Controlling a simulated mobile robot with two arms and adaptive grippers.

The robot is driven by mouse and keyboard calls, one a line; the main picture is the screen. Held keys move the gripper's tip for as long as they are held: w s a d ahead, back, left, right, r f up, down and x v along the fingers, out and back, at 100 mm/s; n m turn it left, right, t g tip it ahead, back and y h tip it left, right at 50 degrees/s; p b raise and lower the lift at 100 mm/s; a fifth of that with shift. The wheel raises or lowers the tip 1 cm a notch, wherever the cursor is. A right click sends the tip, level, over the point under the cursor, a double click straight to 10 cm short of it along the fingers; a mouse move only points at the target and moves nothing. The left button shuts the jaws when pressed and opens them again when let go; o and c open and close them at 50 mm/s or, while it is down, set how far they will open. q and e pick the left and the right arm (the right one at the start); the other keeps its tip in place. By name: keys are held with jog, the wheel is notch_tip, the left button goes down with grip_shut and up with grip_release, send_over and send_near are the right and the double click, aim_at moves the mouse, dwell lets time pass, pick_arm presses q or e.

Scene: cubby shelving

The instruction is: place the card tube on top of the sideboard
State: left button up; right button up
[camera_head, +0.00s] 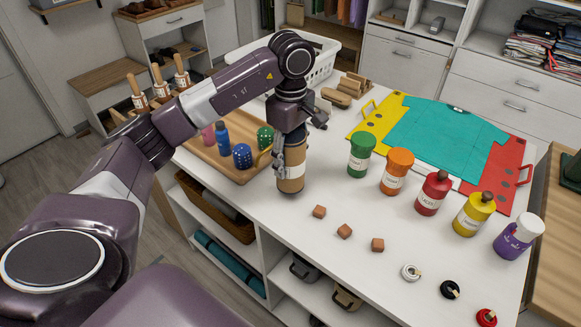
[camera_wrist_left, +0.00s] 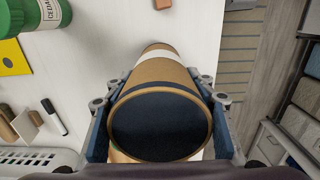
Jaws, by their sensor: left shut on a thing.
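The card tube (camera_head: 291,170) is a brown cylinder with a pale band. My left gripper (camera_head: 289,133) is shut around its upper part and holds it roughly upright, over or on the white top of the cubby unit (camera_head: 262,214), which may be the sideboard. I cannot tell whether its lower end touches the top. In the left wrist view, the tube (camera_wrist_left: 163,70) sits between both fingers of the left gripper (camera_wrist_left: 158,125), with its dark round end facing the camera. My right gripper is not in view.
A wooden tray (camera_head: 206,152) with dice and small bottles is just left of the tube. Several brown cubes (camera_head: 344,231) and coloured jars (camera_head: 361,155) stand to the right. A teal board (camera_head: 440,135) and white basket (camera_head: 322,66) lie farther back. Bare white top surrounds the tube's front.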

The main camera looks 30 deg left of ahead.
aim_at(290, 169)
pick_arm(q)
notch_tip(290, 169, down, 3)
jog(key=shift+f+p, duration=0.1)
jog(key=shift+p, duration=0.2)
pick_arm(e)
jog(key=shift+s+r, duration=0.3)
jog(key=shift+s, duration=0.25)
pick_arm(q)
jog(key=shift+f, duration=0.1)
jog(key=o, duration=0.7)
jog(key=shift+f, duration=0.1)
jog(key=o, duration=0.4)
jog(key=shift+o, duration=0.2)
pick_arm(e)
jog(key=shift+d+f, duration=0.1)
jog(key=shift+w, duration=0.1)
